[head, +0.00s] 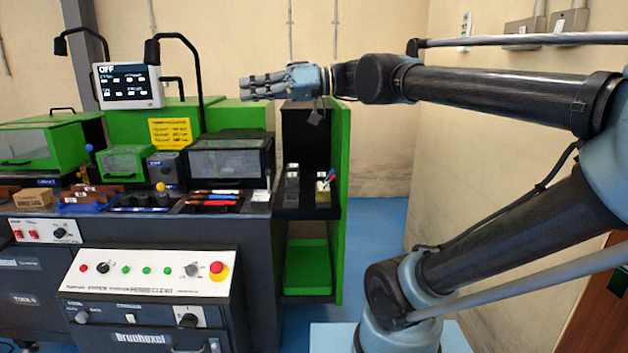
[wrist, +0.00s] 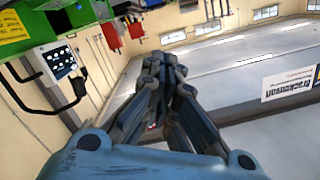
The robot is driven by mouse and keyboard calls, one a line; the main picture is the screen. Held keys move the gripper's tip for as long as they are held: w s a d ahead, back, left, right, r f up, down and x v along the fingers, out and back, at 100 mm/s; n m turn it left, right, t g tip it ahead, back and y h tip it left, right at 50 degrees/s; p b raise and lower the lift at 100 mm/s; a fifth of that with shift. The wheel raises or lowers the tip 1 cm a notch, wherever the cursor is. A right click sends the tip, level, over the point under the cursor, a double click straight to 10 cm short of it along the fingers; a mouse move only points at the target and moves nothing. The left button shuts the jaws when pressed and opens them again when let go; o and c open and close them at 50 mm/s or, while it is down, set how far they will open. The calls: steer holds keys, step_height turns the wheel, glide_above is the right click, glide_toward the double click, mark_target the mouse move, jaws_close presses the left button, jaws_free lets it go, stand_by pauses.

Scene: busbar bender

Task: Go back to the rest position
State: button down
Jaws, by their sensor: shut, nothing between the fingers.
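My gripper (head: 262,86) is at the end of my outstretched arm in the head view, pointing left. It is in front of the upper right part of the green and black machine (head: 237,117), near the tall black lamp arm. Its fingers are together and hold nothing. In the wrist view my gripper (wrist: 165,62) shows its blue-grey fingers closed together in the middle of the picture, with the room's wall and ceiling behind them.
A display panel (head: 129,86) reading OFF stands left of my gripper. Below are a dark bench with tools, and a control panel (head: 150,272) with a red button (head: 217,271). A green-sided cabinet (head: 338,160) stands below my gripper. Blue floor (head: 378,225) is clear beside it.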

steer(key=w+d+f+m+t+h, duration=0.1)
steer(key=d+f+m+h, duration=0.4)
steer(key=f, duration=0.8)
steer(key=d+f+m+t+h, duration=0.1)
steer(key=d+f+h, duration=0.2)
steer(key=d+f, duration=0.7)
steer(key=s+d+f+m+h, duration=0.1)
steer(key=d+f+m+h, duration=0.2)
steer(key=d+f, duration=0.6)
steer(key=s+d+f+m+t+h, duration=0.1)
steer(key=s+d+f+m+h, duration=0.1)
steer(key=d+f+h, duration=0.4)
step_height(320, 180, down, 5)
steer(key=d+m, duration=0.1)
steer(key=d, duration=0.1)
steer(key=shift+d+m, duration=0.3)
steer(key=shift+d, duration=0.1)
steer(key=shift+f, duration=0.1)
steer(key=shift+w+f, duration=0.2)
steer(key=shift+w, duration=0.2)
